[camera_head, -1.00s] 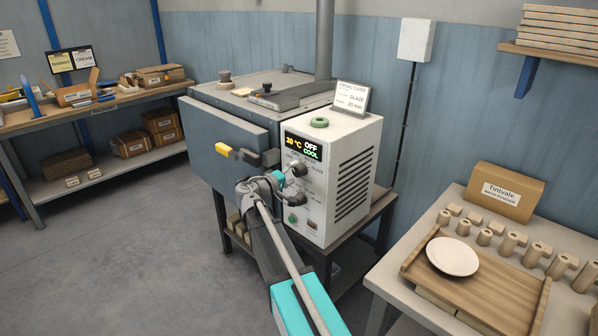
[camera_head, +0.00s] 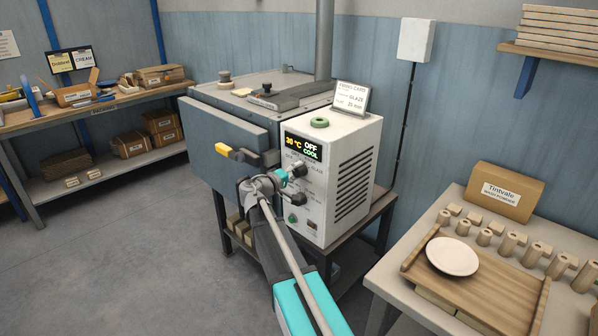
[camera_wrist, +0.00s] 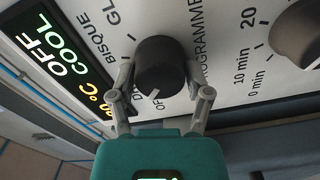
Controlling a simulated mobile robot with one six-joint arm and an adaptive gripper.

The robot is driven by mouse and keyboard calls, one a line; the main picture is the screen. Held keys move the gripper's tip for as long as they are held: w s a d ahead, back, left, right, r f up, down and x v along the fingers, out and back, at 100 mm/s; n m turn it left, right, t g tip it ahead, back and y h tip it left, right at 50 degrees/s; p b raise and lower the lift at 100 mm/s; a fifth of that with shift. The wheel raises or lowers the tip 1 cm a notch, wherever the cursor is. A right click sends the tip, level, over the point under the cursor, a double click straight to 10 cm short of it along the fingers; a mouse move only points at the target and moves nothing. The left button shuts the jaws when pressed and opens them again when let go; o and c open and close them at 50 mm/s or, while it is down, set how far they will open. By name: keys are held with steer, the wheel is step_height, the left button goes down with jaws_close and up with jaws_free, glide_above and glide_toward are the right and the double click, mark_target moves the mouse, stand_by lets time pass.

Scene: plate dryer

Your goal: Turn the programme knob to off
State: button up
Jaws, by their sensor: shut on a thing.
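The programme knob (camera_wrist: 160,64) is round and black, on the white front of the control box (camera_head: 322,220). In the wrist view my gripper (camera_wrist: 160,72) has one finger on each side of the knob, shut on it. A white mark shows at the knob's near edge, pointing toward my palm and partly hidden lettering. The labels BISQUE and GL… stand to its left. The display (camera_head: 302,146) reads OFF, COOL and 30 °C; it also shows in the wrist view (camera_wrist: 60,50). In the head view my gripper (camera_head: 290,174) is at the upper knob.
A second knob (camera_wrist: 303,35) with minute marks is close to the right finger. A table with a wooden tray (camera_head: 500,284) and white plate (camera_head: 452,256) is at right.

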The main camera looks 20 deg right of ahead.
steer(key=shift+n, duration=1.4)
steer(key=o, duration=1.2)
